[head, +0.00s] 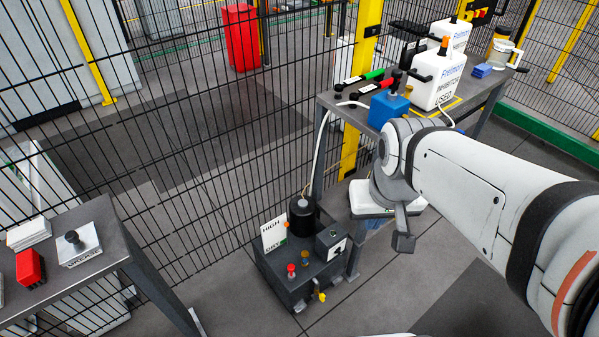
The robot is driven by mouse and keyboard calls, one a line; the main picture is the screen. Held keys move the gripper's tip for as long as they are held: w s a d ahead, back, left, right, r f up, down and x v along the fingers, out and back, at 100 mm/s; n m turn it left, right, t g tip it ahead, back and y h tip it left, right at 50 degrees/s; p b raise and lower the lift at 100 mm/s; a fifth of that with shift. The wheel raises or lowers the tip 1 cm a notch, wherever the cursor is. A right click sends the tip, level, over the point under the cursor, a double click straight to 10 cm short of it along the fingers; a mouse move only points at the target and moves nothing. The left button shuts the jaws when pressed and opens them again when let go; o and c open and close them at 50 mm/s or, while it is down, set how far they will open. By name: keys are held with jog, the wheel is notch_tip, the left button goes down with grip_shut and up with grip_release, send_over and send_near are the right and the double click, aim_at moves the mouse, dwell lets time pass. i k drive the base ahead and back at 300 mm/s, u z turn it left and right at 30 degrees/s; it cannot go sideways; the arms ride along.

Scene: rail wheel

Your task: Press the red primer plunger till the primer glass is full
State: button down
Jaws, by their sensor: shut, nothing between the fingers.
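A dark grey pump unit (300,278) stands low on the floor near the middle of the head view. On its top is a small red knob (291,268) on a short stem, which looks like the primer plunger. Just right of it is a small amber-coloured part (305,259), perhaps the primer glass; its fill level is too small to tell. My gripper (403,243) points downward to the right of the unit, apart from the red knob. It is shut and empty.
The unit also carries a black cylinder (301,215), a white HIGH/DRY sign (274,233) and a yellow tap (321,295). A bench (489,106) with white jugs stands behind my arm. Another table (105,221) is at left. Mesh fencing runs behind.

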aim_at(291, 268)
jog(key=z, duration=1.75)
jog(key=k, duration=1.45)
jog(key=u, duration=0.55)
jog(key=i, duration=1)
jog(key=u, duration=0.05)
